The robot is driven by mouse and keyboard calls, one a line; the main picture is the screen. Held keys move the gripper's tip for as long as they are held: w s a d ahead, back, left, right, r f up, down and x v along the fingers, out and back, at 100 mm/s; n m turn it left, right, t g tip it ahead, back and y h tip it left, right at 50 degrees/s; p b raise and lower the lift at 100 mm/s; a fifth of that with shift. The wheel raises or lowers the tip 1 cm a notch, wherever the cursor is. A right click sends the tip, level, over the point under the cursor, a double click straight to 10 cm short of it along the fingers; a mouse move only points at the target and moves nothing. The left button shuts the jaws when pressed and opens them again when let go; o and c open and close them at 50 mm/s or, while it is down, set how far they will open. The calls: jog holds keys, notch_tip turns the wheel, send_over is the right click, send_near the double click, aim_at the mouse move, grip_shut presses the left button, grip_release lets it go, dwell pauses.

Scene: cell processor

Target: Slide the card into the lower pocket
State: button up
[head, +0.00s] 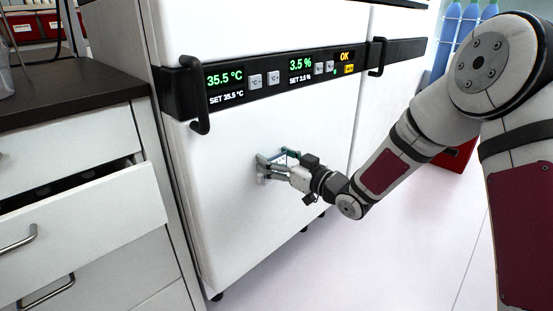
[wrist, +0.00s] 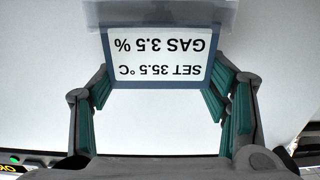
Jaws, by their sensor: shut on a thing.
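The card (wrist: 158,73) is white with a dark border and printed text reading "SET 35.5 °C" and "GAS 3.5 %", upside down in the wrist view. My gripper (wrist: 160,88) is shut on the card's two side edges, with a green-padded finger on each side. In the head view my gripper (head: 268,168) is at the white lower door, and the card is mostly hidden there. A clear pocket (wrist: 190,14) is at the top of the wrist view. The card's leading edge meets or slightly overlaps the pocket's rim; I cannot tell whether it is inside.
The white door (head: 235,225) belongs to a cabinet with a black display band (head: 230,97) and a black handle (head: 201,115) above my gripper. A drawer unit with a partly open drawer (head: 80,215) stands at left.

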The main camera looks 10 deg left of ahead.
jog(key=shift+f+b, duration=0.5)
jog(key=shift+f, duration=0.3)
jog(key=o, duration=1.7)
jog(key=shift+o, duration=0.2)
jog(key=v, duration=1.2)
